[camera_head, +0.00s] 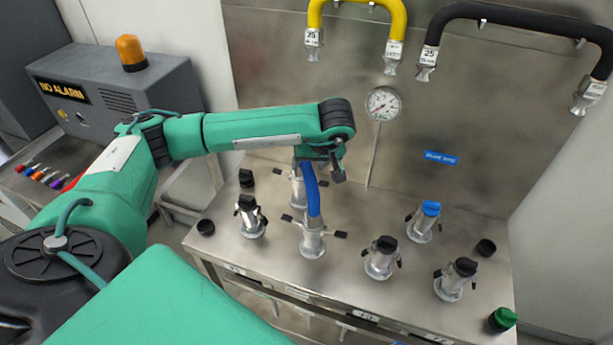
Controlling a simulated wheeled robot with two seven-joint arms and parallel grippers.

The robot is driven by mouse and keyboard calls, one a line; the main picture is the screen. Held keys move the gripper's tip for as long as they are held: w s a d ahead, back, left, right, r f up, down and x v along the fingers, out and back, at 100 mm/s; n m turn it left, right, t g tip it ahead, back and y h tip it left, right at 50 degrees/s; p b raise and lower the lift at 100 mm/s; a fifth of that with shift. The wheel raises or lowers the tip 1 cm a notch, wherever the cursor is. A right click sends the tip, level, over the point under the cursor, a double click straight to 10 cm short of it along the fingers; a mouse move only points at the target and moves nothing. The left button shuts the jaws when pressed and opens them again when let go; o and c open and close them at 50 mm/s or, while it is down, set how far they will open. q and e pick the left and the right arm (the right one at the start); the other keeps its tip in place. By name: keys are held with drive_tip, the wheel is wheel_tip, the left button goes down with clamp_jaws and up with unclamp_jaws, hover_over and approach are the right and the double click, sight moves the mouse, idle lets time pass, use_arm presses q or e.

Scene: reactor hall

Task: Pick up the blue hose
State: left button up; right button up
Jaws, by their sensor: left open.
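The blue hose (310,190) stands as a short arch on the steel bench. Its front end goes down into a silver coupling (313,240) with black levers. A second silver coupling (297,190) stands behind, partly hidden by the hose. My left arm reaches in from the left. Its left gripper (323,162) is open at the top of the blue hose and hides that part of it. I cannot tell whether the fingers are around the hose or touching it. My right gripper is not in view.
Several capped couplings (382,258) stand on the steel bench (340,285) around the hose. Loose black caps and a green cap (503,319) lie there. A yellow hose (401,22) and a black hose (510,17) hang on the back panel near a gauge (383,103). A grey alarm box (165,85) stands left.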

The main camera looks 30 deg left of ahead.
use_arm(q)
drive_tip(key=shift+w+a+f+p, duration=0.1)
drive_tip(key=shift+a+f+p, duration=0.2)
drive_tip(key=shift+p, duration=0.2)
drive_tip(key=p+x, duration=0.2)
drive_tip(key=x, duration=0.2)
drive_tip(key=shift+w+a, duration=0.1)
drive_tip(key=shift+w, duration=0.15)
drive_tip(key=shift+f, duration=0.25)
drive_tip(key=c, duration=0.9)
drive_tip(key=shift+w, duration=0.1)
drive_tip(key=shift+c, duration=1.2)
drive_tip(key=shift+a, duration=0.1)
drive_tip(key=shift+r, duration=0.1)
